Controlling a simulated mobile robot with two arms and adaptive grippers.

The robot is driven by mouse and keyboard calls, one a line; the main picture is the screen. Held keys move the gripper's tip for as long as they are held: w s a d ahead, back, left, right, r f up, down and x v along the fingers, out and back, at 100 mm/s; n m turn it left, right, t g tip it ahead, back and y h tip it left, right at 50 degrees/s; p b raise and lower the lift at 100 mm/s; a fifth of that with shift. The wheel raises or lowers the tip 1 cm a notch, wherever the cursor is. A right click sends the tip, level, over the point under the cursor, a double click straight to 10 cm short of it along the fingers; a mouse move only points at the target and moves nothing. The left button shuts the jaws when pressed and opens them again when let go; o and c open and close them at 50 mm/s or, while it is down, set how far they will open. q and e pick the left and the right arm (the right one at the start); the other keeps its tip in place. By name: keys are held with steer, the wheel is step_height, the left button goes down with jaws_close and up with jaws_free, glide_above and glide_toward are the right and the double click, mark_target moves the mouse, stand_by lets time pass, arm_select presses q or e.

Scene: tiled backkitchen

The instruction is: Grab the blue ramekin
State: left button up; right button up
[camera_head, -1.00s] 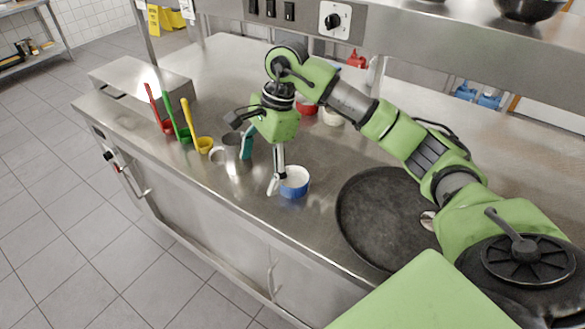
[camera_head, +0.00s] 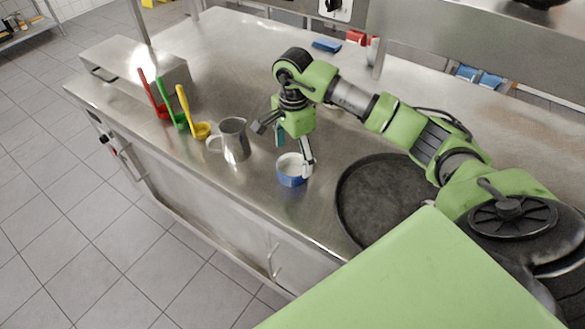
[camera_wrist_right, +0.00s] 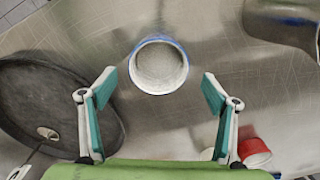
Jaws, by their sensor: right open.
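The blue ramekin (camera_head: 290,180), white inside, stands upright on the steel counter beside the dark round pan. It also shows in the right wrist view (camera_wrist_right: 158,66), upper middle, seen from above and looking empty. My right gripper (camera_head: 294,156) is open and empty, pointing down at the ramekin; in the head view one finger overlaps the ramekin's right side. In the right wrist view the gripper's (camera_wrist_right: 159,90) teal-padded fingers are spread to either side, wider than the ramekin, with gaps visible on both sides. I cannot tell the fingertips' height against its rim. My left gripper is not in view.
The dark round pan (camera_head: 385,203) lies just right of the ramekin. A metal jug (camera_head: 235,141) stands to its left. Red, green (camera_head: 178,118) and yellow ladles stand farther left. A red-and-white cup (camera_wrist_right: 254,153) shows at lower right in the wrist view. The counter's front edge is near.

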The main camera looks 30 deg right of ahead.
mark_target(293, 173)
steer(key=f, duration=0.1)
steer(key=f+p, duration=0.1)
steer(key=f, duration=0.1)
steer(key=shift+s+a+f+p, duration=0.15)
steer(key=shift+a+f+p, duration=0.1)
steer(key=shift+p, duration=0.1)
steer(key=shift+f, duration=0.25)
steer(key=shift+c, duration=0.7)
steer(key=c, duration=1.2)
